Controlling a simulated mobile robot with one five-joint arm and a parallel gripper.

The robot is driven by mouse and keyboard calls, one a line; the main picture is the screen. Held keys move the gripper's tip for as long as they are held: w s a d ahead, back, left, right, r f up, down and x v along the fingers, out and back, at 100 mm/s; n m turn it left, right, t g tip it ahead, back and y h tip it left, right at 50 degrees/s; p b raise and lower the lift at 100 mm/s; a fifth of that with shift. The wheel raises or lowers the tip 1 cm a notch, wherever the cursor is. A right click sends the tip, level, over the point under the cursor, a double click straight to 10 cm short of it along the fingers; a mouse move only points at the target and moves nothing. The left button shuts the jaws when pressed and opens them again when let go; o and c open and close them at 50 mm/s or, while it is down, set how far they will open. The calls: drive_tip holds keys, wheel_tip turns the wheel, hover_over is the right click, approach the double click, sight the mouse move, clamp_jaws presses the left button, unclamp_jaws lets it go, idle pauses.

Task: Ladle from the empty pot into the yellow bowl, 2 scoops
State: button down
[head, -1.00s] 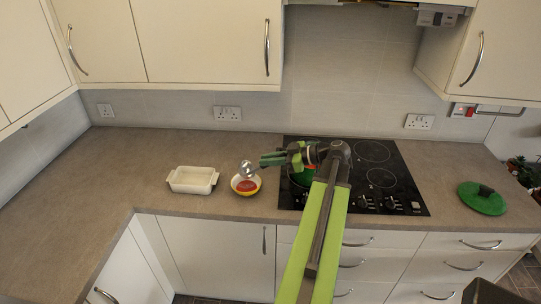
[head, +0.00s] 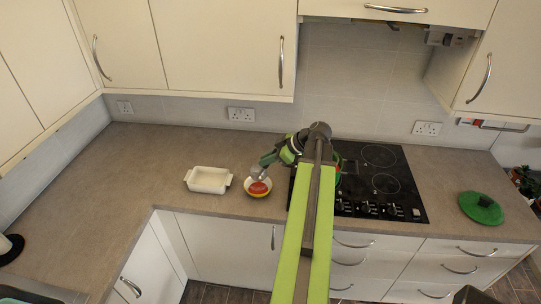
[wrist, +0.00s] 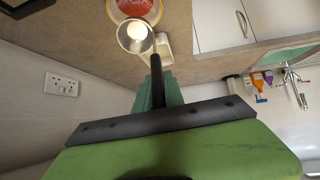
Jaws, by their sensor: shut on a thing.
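The yellow bowl (head: 268,192), with red inside, sits on the counter left of the hob. It also shows at the top edge of the wrist view (wrist: 112,12). My gripper (head: 270,158) is shut on the ladle's dark handle (wrist: 157,82). The ladle's silver head (wrist: 126,38) is over or just beside the bowl's rim; I cannot tell whether they touch. The head also shows in the head view (head: 257,173). Whether the ladle holds anything is unclear. The green pot (head: 337,168) on the hob is mostly hidden behind my arm.
A white rectangular dish (head: 208,186) stands just left of the bowl. A green lid (head: 481,209) lies on the counter right of the black hob (head: 385,190). The counter farther left is clear. Wall cabinets hang above.

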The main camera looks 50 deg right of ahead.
drive_tip(key=w+a+r+g+h+p, duration=0.2)
drive_tip(key=w+r+g+p, duration=0.2)
drive_tip(key=p, duration=0.5)
drive_tip(key=shift+w+a+g, duration=0.4)
drive_tip(key=shift+w, duration=0.35)
